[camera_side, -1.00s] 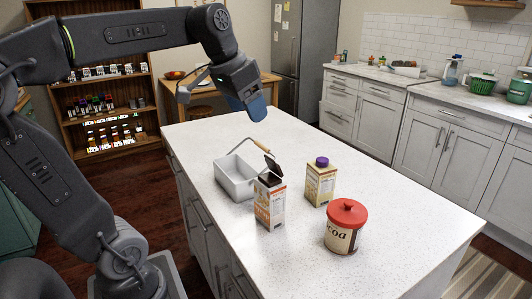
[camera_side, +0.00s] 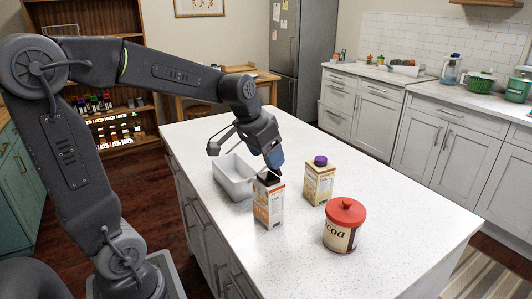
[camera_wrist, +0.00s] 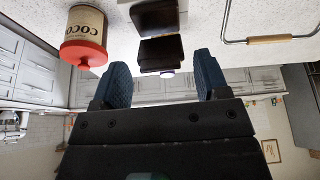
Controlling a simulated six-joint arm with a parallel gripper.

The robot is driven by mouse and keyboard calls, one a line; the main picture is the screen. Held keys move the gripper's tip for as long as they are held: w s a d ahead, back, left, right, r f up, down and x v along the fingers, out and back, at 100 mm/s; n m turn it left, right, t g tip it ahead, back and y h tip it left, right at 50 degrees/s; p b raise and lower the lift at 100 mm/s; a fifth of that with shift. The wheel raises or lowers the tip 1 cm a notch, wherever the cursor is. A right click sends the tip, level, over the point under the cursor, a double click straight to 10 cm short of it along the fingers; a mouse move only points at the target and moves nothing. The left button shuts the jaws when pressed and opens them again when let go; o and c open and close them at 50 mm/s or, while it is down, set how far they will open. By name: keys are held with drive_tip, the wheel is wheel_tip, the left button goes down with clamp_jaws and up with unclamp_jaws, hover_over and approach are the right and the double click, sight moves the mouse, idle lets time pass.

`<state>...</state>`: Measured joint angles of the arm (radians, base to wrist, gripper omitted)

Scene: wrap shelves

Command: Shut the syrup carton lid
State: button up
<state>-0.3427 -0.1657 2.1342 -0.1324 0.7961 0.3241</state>
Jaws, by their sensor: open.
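The syrup carton (camera_side: 269,205), white and orange, stands upright on the white counter with its dark lid (camera_side: 267,177) raised. My gripper (camera_side: 274,161) is just above and behind the carton top and hides part of the lid. In the wrist view, the dark lid (camera_wrist: 160,52) shows between and beyond the two blue fingers of my gripper (camera_wrist: 163,78). The fingers are apart and hold nothing. I cannot tell whether they touch the lid.
A carton with a purple cap (camera_side: 319,182) stands to the right. A cocoa canister with a red lid (camera_side: 344,226) is at the front right. A white bin (camera_side: 233,180) is at the left; its wooden handle (camera_wrist: 269,39) shows in the wrist view. The counter's right front is clear.

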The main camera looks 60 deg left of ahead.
drive_tip(key=shift+c, duration=0.4)
drive_tip(key=c, duration=0.8)
drive_tip(key=shift+s+d+f+t, duration=0.15)
drive_tip(key=shift+s+t, duration=0.15)
drive_tip(key=shift+t, duration=0.2)
drive_tip(key=shift+s+a+f+t, duration=0.15)
drive_tip(key=shift+s+t, duration=0.1)
drive_tip(key=shift+t, duration=0.25)
drive_tip(key=shift+c, duration=0.3)
drive_tip(key=t, duration=0.1)
drive_tip(key=s+t, duration=0.1)
drive_tip(key=shift+d+f+t, duration=0.1)
drive_tip(key=shift+f+t, duration=0.2)
drive_tip(key=shift+f, duration=0.1)
drive_tip(key=shift+y, duration=0.3)
drive_tip(key=o, duration=0.9)
drive_tip(key=shift+o, duration=0.2)
